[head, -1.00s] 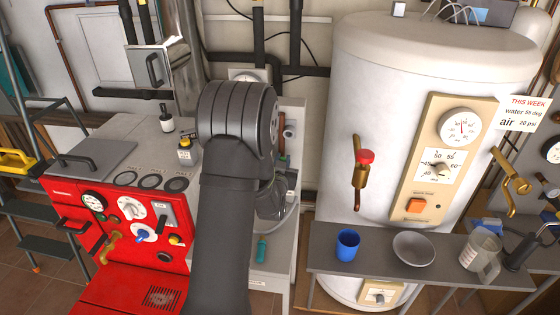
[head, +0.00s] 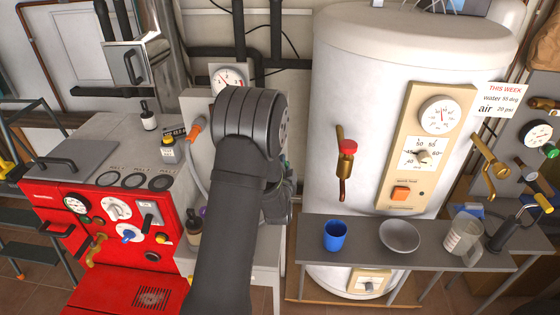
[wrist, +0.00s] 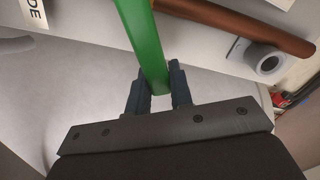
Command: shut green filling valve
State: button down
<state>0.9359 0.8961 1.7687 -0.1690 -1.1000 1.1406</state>
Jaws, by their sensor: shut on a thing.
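The green valve handle (wrist: 142,40) is a flat green bar running from the top of the wrist view down between my fingers. My gripper (wrist: 158,88) is shut on its lower end, with one dark finger on each side. A brown-orange pipe (wrist: 235,20) runs to the right of the handle, with a pale wall behind. In the head view my arm covers most of the gripper and the handle, and the valve body cannot be made out.
A red boiler (head: 110,225) stands left of my arm. A white tank (head: 355,110) with a red-knobbed brass valve (head: 346,165) stands right. A grey shelf (head: 455,250) in front holds a blue cup (head: 335,236), a bowl (head: 399,237) and a jug (head: 463,235). A round gauge (head: 226,78) is behind my arm.

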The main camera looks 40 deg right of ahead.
jog(key=m, duration=0.1)
jog(key=f, duration=0.1)
jog(key=f+m, duration=0.1)
jog(key=shift+s+d+m, duration=0.25)
jog(key=shift+s+m, duration=0.05)
jog(key=shift+d+f+m, duration=0.1)
jog(key=shift+f+m, duration=0.35)
jog(key=shift+m, duration=0.35)
jog(key=shift+f+m, duration=0.45)
jog(key=shift+m, duration=0.35)
jog(key=c, duration=1.3)
grip_release()
jog(key=shift+s, duration=0.1)
jog(key=v, duration=1.7)
jog(key=shift+s+r, duration=0.1)
jog(key=shift+s, duration=0.05)
